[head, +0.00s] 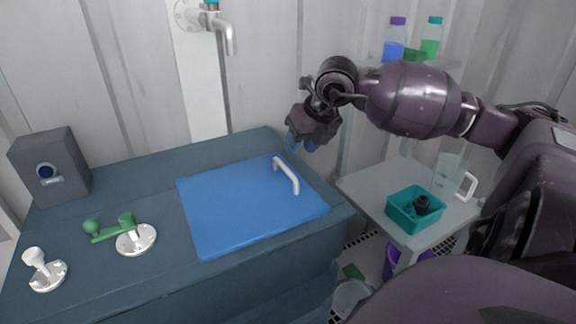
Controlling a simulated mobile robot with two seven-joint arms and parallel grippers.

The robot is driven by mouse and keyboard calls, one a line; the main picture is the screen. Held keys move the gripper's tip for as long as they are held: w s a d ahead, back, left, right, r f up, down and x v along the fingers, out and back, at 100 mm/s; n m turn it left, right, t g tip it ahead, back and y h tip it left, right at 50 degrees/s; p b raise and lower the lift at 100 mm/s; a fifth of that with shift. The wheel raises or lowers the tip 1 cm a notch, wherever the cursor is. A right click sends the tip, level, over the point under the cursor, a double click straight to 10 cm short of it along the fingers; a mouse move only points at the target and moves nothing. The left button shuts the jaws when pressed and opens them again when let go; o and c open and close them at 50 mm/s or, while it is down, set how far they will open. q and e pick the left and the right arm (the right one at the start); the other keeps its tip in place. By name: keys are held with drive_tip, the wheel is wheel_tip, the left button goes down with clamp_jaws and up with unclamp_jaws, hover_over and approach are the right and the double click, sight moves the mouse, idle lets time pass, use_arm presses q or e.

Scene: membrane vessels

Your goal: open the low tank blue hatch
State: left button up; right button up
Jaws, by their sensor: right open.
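The low tank (130,178) is a dark blue-grey box filling the left and middle of the head view. Its blue hatch (240,212) is a flat square lid lying closed on the top. A white bar handle (287,175) stands up near the hatch's right edge. My right gripper (300,143) is open and empty, with blue fingertips pointing down. In the picture it is just above and beyond the handle, apart from it. My left gripper is not in view.
A green lever valve (112,228), a white knob (40,268) and a dark grey box (50,167) stand on the tank's left part. A white tap (222,30) is on the back wall. A side table (372,190) at right holds a teal bin (415,212) and a clear jug (449,178).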

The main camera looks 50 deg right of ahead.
sight(287, 168)
drive_tip(key=b+x, duration=0.1)
drive_tip(key=x, duration=0.6)
drive_tip(key=shift+f, duration=0.2)
clamp_jaws()
